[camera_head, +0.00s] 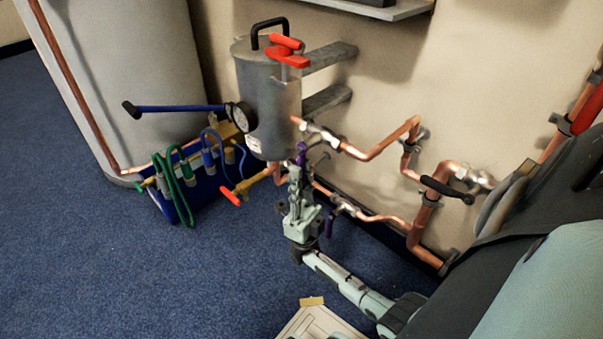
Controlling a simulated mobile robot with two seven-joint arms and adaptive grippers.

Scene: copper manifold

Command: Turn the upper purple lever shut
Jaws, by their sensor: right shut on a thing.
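The upper purple lever (301,152) sticks up beside the upper copper pipe, just below and right of the grey tank. My right gripper (298,172) reaches up from below and is shut on this lever. The lever's lower part is hidden by the fingers. A lower purple lever (330,224) hangs down at the lower copper pipe, just right of my right gripper and apart from it. My left gripper is not in view.
The grey tank (270,100) with a gauge and red handle stands behind. Copper pipes (378,149) run along the wall to the right, with a black lever (447,189). A blue box with hoses (183,172) stands left. Blue carpet (120,270) is clear in front.

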